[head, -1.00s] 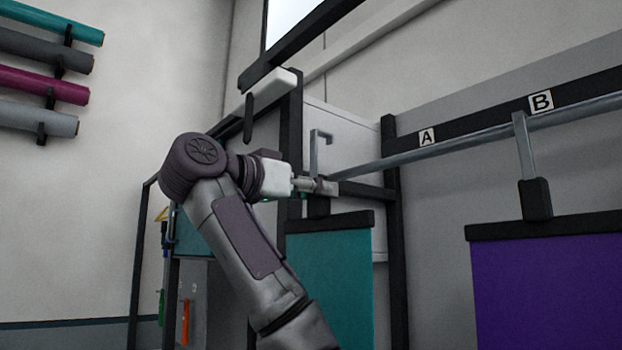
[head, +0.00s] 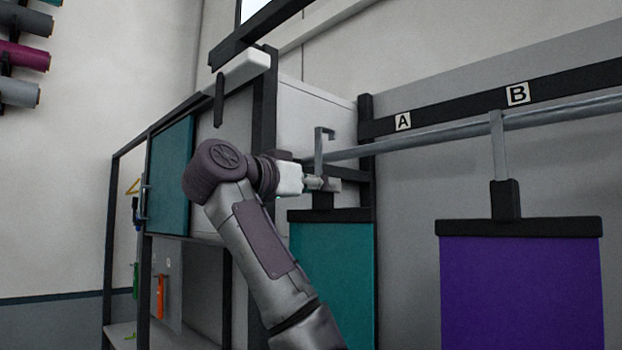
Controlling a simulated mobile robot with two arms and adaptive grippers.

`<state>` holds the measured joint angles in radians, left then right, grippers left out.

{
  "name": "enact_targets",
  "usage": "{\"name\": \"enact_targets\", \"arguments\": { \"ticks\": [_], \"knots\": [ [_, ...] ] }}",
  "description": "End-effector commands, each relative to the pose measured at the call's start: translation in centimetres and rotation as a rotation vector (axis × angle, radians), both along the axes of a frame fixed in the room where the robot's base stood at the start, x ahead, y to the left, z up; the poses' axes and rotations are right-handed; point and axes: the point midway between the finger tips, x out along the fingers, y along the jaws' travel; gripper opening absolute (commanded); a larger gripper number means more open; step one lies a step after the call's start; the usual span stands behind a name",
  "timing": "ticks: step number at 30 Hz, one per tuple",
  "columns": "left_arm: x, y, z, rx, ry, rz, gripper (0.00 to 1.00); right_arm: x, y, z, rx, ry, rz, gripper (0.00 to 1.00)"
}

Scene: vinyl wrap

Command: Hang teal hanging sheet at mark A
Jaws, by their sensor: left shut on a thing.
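The teal hanging sheet (head: 332,280) hangs upright from a black top bar, with a grey metal hook (head: 319,150) above it. My left gripper (head: 322,184) is shut on the hanger just below the hook, above the black bar. The hook overlaps the left end of the grey rail (head: 400,143) in the picture, its top above the rail. I cannot tell whether it is over the rail or in front of it. Mark A (head: 403,121) is a white label on the black beam, to the right of the hook. My right gripper is out of view.
A purple sheet (head: 520,290) hangs on the rail below mark B (head: 517,94). The rail between the hook and the purple sheet's hanger is clear. A cabinet with a teal panel (head: 170,175) stands at left. Rolls (head: 22,55) are on the left wall.

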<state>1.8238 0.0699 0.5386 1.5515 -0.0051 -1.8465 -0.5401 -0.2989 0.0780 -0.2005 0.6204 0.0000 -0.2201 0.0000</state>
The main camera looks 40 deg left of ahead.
Motion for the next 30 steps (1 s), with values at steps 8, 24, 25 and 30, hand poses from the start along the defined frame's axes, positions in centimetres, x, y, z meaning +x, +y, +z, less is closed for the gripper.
{"name": "enact_targets", "arguments": {
  "ticks": [8, 24, 25, 30],
  "knots": [
    [2.3, -0.2, 0.2, -0.001, 0.0, -0.002, 0.0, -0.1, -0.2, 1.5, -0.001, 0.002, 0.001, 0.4],
    [6.5, -0.6, 0.3, -0.001, 0.0, -0.002, 0.0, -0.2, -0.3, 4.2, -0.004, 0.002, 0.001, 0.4],
    [6.7, -0.6, 0.2, 0.0, 0.0, -0.002, 0.0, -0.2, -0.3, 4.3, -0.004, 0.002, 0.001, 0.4],
    [6.6, -0.5, -1.3, 0.001, -0.001, 0.002, 0.0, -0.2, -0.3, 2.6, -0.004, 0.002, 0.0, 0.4]
  ]
}}
